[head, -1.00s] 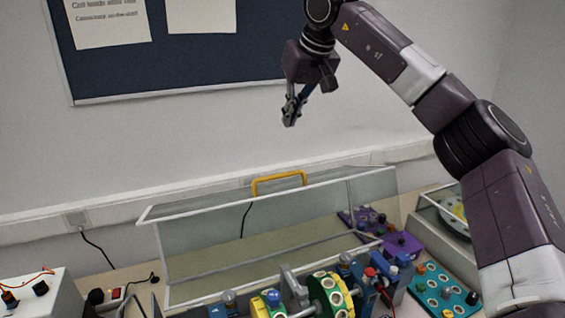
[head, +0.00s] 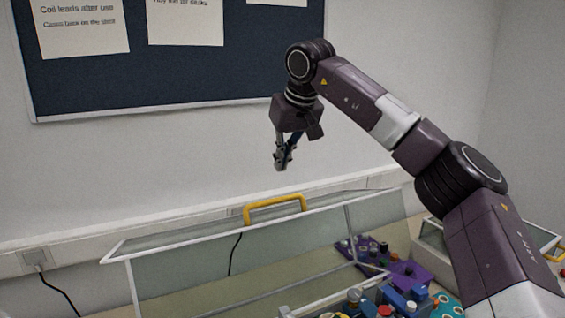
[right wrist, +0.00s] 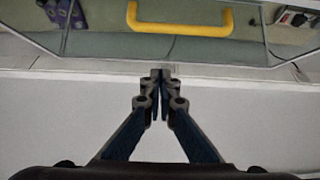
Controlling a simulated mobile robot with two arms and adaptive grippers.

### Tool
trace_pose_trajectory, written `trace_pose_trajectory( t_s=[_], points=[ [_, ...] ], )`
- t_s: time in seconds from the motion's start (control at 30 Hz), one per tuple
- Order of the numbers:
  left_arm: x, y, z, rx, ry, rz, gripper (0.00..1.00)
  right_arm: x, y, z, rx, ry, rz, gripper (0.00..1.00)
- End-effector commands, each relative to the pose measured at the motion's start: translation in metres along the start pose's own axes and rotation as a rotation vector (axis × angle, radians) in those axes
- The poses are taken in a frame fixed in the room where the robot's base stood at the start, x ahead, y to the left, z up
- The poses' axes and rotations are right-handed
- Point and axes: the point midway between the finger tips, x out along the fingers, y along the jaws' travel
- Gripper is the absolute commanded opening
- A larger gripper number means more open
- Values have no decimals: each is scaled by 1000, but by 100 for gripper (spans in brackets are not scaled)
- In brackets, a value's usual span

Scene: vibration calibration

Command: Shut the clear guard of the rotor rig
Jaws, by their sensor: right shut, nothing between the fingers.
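The clear guard (head: 185,262) stands raised and open at the back of the bench, with a white frame and a yellow handle (head: 275,208) on its upper edge. The handle also shows at the top of the right wrist view (right wrist: 180,29). The rotor rig (head: 365,303) is only partly in view at the bottom edge, with coloured knobs. My right gripper (head: 281,166) is shut and empty, pointing down in the air above the handle, apart from it. In the right wrist view its fingertips (right wrist: 161,74) meet just below the guard's edge. My left gripper is not in view.
A purple board with knobs (head: 408,271) and part of a teal board (head: 447,306) lie to the right of the guard. A wall with a trunking rail and a dark notice board (head: 180,75) stands behind. The air around the gripper is clear.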

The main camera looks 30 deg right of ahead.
Motion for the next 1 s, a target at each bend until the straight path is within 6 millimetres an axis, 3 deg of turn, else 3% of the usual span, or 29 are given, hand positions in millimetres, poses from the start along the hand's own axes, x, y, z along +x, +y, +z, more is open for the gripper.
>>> trace_pose_trajectory(
  t_s=[0.3, 0.7, 1.0],
  points=[
    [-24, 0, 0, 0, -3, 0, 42, 69, 1, 0, 0, -7, 1, 0],
    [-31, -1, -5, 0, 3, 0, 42, 56, 1, 32, -1, 0, 0, 0],
    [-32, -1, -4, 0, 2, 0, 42, 55, 0, 38, 1, 0, 0, 0]
  ],
)
